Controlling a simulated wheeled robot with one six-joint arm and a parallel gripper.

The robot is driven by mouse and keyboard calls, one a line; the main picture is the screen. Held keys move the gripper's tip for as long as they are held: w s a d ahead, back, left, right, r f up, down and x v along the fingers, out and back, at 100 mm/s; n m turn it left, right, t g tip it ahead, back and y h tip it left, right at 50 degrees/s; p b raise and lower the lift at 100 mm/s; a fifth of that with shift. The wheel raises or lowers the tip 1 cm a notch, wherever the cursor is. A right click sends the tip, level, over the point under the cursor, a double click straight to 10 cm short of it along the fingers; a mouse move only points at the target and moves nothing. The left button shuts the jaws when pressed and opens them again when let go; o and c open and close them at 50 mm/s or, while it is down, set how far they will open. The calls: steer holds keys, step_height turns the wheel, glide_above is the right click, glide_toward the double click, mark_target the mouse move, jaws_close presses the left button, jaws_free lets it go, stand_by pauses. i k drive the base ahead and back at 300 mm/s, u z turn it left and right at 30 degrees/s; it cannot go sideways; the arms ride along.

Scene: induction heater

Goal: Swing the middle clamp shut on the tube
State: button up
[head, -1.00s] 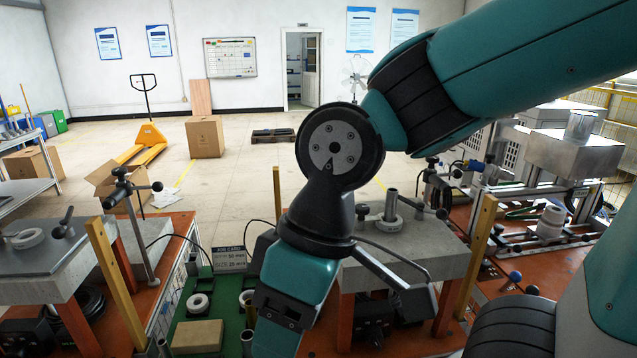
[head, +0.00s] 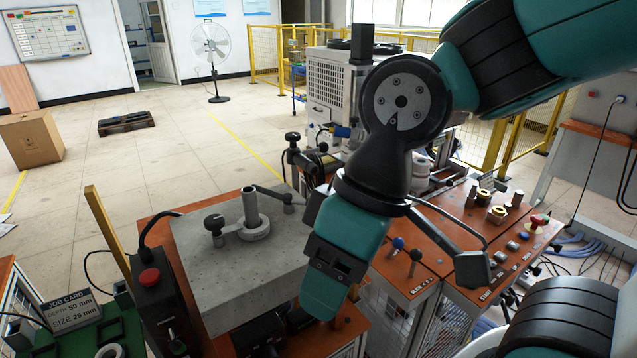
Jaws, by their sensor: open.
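The upright grey tube (head: 250,208) stands in a pale ring (head: 256,231) on the grey block of the middle stand (head: 205,275). Beside the tube on the right is a dark clamp arm (head: 272,193) with a short post (head: 288,207). I cannot tell if the arm touches the tube. A black knob (head: 213,223) on a short arm is to the tube's left. My gripper (head: 322,300) hangs in front and to the right of the block, apart from the tube. Its body shows, its fingertips are hidden, and nothing shows held in it.
A control box with a red button (head: 149,278) stands at the block's left, beside a yellow post (head: 108,230). An orange bench (head: 455,215) with ball-topped levers and brass fittings is at right. A job card (head: 68,308) is at lower left. Open floor lies behind.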

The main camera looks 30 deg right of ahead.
mark_target(288, 198)
steer(key=u, duration=1.25)
steer(key=k, duration=0.45)
steer(key=z, duration=0.5)
